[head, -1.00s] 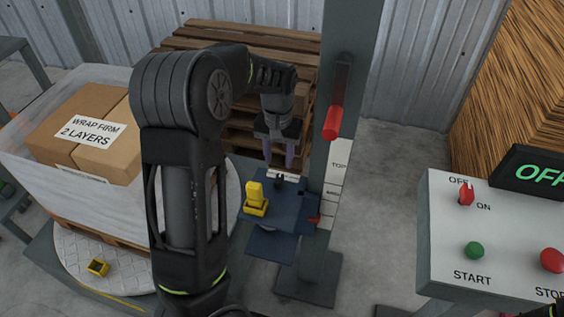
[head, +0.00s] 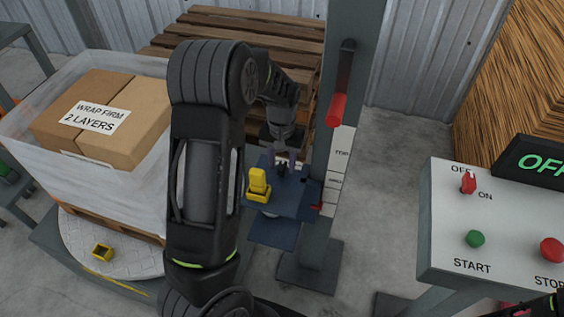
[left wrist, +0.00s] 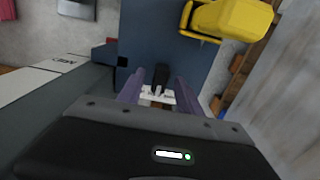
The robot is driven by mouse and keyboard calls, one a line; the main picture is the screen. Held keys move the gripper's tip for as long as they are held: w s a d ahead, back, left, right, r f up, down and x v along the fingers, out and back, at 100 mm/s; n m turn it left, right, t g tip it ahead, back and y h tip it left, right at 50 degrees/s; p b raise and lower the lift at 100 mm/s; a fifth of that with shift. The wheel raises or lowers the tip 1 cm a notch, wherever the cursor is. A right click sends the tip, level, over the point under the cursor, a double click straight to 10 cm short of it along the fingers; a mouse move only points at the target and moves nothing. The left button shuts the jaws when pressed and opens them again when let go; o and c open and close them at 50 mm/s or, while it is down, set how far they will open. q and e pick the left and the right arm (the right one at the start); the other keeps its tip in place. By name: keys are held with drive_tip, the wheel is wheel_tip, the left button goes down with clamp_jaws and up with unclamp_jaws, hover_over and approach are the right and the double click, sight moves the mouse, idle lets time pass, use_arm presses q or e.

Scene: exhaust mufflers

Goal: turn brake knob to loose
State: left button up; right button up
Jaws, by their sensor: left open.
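The brake knob (left wrist: 160,76) is a small black knob on the blue carriage plate (left wrist: 150,30), beside a white label strip (left wrist: 158,96). In the left wrist view it lies between the two purple fingers of my left gripper (left wrist: 160,84), which is open, with a gap on each side. In the head view the left gripper (head: 284,166) points down over the blue carriage plate (head: 295,203), and its fingers partly hide the knob and label. I cannot read the knob's setting.
A yellow block (head: 259,184) stands on the carriage left of the knob. A control panel (head: 445,215) stands further right, wrapped boxes (head: 105,115) at left, wooden pallets (head: 240,30) behind.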

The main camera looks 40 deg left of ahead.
use_arm(q)
drive_tip(key=shift+f, duration=0.2)
drive_tip(key=shift+c, duration=0.3)
clamp_jaws()
